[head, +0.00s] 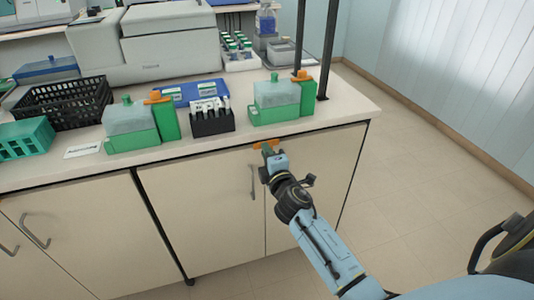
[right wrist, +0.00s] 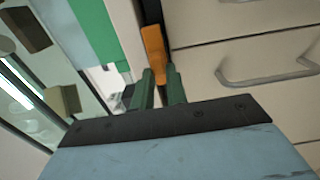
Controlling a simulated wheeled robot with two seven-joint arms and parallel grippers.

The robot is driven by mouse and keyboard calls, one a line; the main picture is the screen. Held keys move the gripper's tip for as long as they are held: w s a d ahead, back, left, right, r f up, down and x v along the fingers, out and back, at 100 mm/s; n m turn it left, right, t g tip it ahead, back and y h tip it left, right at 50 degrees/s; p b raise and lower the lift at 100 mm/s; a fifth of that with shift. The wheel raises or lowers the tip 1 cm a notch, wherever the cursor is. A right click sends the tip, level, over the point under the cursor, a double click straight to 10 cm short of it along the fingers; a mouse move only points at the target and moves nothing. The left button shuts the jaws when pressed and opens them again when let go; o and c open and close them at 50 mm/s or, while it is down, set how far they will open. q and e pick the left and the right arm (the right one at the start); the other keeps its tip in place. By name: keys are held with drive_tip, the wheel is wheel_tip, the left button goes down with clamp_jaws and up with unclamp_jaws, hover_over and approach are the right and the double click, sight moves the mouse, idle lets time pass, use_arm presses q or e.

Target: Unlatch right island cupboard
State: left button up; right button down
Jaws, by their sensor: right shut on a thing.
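The right island cupboard has pale doors (head: 318,190) below the bench top, with a grey bar handle (head: 252,182) on the left one. An orange latch (head: 258,146) sits at the top of the doors, just under the bench edge. It also shows in the right wrist view (right wrist: 153,50), running up from my fingertips. My right gripper (head: 267,152) is at this latch and shut on it; its green fingers (right wrist: 160,80) show in the right wrist view. The gripper hides part of the latch, so its exact angle is unclear. My left gripper is out of view.
Green staining boxes (head: 275,112) with clear covers, a black slide rack (head: 212,124) and a black basket (head: 68,108) stand on the bench top. The bench's front edge (head: 325,121) overhangs just above the gripper. The floor (head: 440,165) to the right is clear.

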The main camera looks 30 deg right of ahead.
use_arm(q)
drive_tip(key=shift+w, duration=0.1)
use_arm(e)
drive_tip(key=c, duration=1.4)
unclamp_jaws()
drive_tip(key=shift+s, duration=0.1)
